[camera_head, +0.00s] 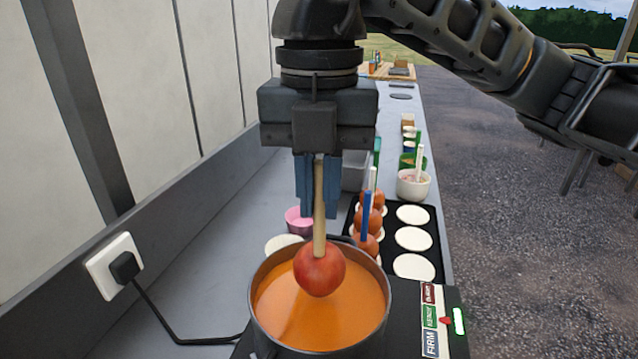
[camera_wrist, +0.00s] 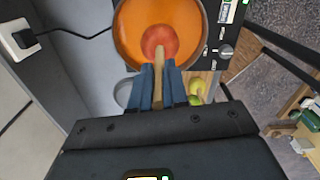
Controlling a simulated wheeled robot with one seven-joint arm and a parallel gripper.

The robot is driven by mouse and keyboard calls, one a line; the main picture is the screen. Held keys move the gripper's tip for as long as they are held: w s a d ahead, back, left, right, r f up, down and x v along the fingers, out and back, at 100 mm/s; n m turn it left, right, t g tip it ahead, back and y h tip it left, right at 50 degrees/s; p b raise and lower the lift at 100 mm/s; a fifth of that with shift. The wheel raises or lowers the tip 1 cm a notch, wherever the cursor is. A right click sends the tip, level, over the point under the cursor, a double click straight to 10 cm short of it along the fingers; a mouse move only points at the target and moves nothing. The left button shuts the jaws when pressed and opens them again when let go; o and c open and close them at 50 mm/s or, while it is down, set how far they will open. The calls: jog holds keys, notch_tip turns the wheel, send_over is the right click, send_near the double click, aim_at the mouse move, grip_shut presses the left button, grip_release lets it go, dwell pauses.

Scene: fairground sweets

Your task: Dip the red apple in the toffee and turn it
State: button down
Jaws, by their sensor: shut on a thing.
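The red apple (camera_head: 319,270) hangs from a wooden stick (camera_head: 319,205) over the pot (camera_head: 257,318). My gripper (camera_head: 317,210) is shut on the stick and points down. The pot holds orange toffee (camera_head: 330,318). In the wrist view the apple (camera_wrist: 159,42) shows over the toffee (camera_wrist: 130,35), inside the rim of the pot (camera_wrist: 117,60), with the stick between the blue fingers of my gripper (camera_wrist: 158,85). I cannot tell whether the apple's underside touches the toffee.
Behind the pot, a black tray (camera_head: 436,236) holds several dipped apples with coloured sticks and white discs. A white bowl (camera_head: 412,188) stands beyond it. A label panel (camera_head: 430,320) is at the pot's right.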

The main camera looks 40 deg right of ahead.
aim_at(319, 253)
jog(key=shift+f+b, duration=4.55)
jog(key=shift+b, duration=0.15)
